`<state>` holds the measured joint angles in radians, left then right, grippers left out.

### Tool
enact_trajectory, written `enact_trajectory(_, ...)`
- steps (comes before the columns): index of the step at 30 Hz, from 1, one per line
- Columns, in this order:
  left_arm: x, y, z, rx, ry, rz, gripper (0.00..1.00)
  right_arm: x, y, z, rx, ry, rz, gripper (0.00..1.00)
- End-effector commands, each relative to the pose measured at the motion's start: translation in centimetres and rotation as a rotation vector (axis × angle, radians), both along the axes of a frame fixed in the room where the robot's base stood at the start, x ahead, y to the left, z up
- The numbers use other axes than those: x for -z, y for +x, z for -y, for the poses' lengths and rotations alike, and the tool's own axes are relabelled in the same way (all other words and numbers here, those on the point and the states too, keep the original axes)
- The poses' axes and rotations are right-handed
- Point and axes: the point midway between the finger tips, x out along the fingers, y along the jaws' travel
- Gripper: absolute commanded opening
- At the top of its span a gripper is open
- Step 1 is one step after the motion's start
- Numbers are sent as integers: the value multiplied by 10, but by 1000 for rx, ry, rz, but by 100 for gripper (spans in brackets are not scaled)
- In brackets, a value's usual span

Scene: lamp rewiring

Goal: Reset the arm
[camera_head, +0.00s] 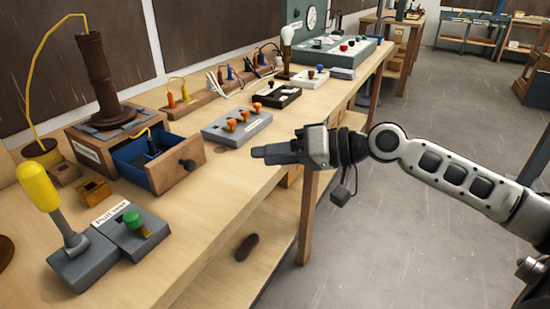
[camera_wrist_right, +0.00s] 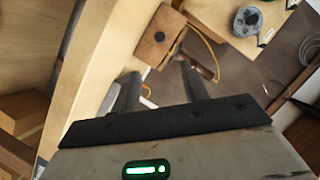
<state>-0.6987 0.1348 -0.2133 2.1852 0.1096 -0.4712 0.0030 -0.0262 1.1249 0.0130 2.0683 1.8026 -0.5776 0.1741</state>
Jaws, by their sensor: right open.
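My right arm (camera_head: 450,170) comes in from the right in the head view. Its right gripper (camera_head: 258,154) points left, level with the bench's front edge and apart from everything on it. In the wrist view the right gripper (camera_wrist_right: 158,80) has its two fingers spread with nothing held between them. My left arm and gripper are not in view.
The wooden bench (camera_head: 240,180) carries a yellow-handled lever (camera_head: 40,190), a green-knobbed box (camera_head: 133,225), an open blue drawer (camera_head: 165,165) and a panel with orange knobs (camera_head: 235,127). A dark object (camera_head: 246,247) lies on the lower shelf. Grey floor (camera_head: 350,240) is clear at right.

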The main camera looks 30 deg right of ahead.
Motion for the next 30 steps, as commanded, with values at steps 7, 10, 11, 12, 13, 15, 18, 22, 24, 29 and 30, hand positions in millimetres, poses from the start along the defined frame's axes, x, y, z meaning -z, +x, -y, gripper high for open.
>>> enact_trajectory(7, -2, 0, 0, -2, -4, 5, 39, -1, -2, 2, -1, -1, 0, 45)
enact_trajectory(10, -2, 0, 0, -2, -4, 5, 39, -1, -2, 2, -1, -1, 0, 45)
enact_trajectory(11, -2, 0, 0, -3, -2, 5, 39, -1, -2, 2, -1, -1, 0, 45)
enact_trajectory(12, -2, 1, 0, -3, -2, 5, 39, -1, -2, 2, -1, 0, -1, 45)
enact_trajectory(13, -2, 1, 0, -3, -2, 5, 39, -1, -2, 2, 0, -1, 1, 45)
enact_trajectory(15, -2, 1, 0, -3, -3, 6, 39, -1, -2, 2, 0, 0, 0, 45)
enact_trajectory(18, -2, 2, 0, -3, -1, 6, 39, 0, -2, 2, 1, -1, 0, 45)
enact_trajectory(22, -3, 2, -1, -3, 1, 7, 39, 21, -4, -2, 11, -22, -2, 45)
enact_trajectory(24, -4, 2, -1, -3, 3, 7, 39, 47, -9, -7, 23, -55, 0, 45)
enact_trajectory(29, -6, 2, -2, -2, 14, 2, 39, 125, -35, -29, 67, -180, 16, 45)
enact_trajectory(30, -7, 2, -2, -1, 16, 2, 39, 144, -44, -37, 77, -219, 20, 45)
